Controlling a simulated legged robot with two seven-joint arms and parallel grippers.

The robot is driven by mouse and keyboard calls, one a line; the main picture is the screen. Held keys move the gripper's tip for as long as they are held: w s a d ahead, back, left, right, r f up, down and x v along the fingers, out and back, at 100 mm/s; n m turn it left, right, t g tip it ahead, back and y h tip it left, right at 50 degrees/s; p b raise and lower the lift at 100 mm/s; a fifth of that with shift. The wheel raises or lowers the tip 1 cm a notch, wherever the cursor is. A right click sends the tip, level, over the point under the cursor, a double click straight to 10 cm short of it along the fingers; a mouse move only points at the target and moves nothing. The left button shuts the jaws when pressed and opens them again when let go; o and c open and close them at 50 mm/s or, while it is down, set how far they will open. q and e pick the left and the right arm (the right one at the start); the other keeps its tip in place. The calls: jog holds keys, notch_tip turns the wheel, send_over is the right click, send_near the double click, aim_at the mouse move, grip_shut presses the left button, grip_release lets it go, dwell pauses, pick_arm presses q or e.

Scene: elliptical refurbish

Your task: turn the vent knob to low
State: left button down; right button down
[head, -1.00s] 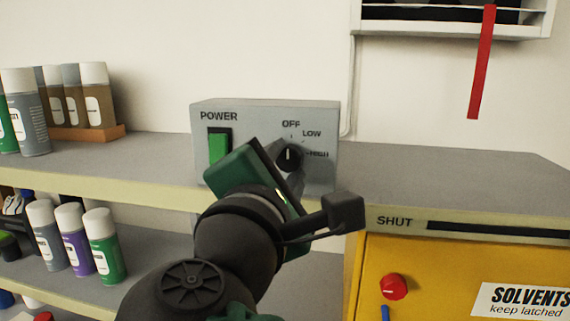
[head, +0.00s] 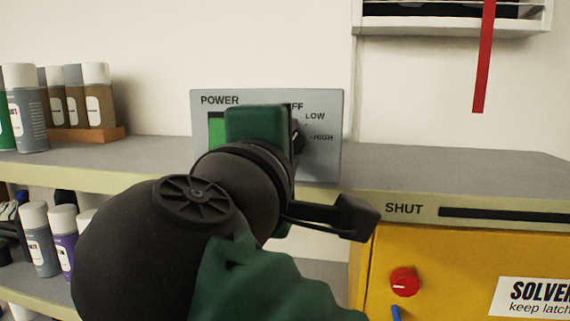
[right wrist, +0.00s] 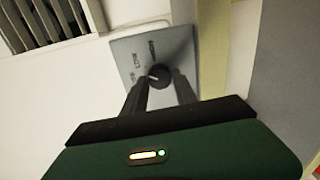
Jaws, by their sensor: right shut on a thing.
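The vent knob (right wrist: 160,72) is a round black dial on the grey control box (head: 325,163). In the right wrist view my right gripper (right wrist: 160,86) has a finger on each side of it and is shut on it. A short white mark on the knob points left, seemingly toward the HIGH side; its exact setting is hard to read. In the head view only the knob's right edge (head: 300,137) shows, beside LOW and HIGH; my gripper hides the rest and part of OFF. My left gripper is not in view.
The green power switch (head: 216,132) is partly covered by my gripper. Spray cans (head: 26,105) and a wooden rack of bottles (head: 112,135) stand left on the grey shelf. A yellow solvents cabinet (head: 450,265) with a red knob (head: 404,281) is at lower right. The shelf right of the box is clear.

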jog(key=shift+d+m+b, duration=0.1)
jog(key=shift+m+b, duration=0.45)
jog(key=shift+m, duration=0.65)
jog(key=shift+r, duration=0.1)
jog(key=c, duration=1.3)
grip_release()
jog(key=shift+c, duration=0.2)
jog(key=o, duration=0.4)
jog(key=shift+w, duration=0.3)
jog(key=shift+w+d+f, duration=0.1)
jog(key=shift+w+f, duration=0.05)
jog(key=shift+f, duration=0.05)
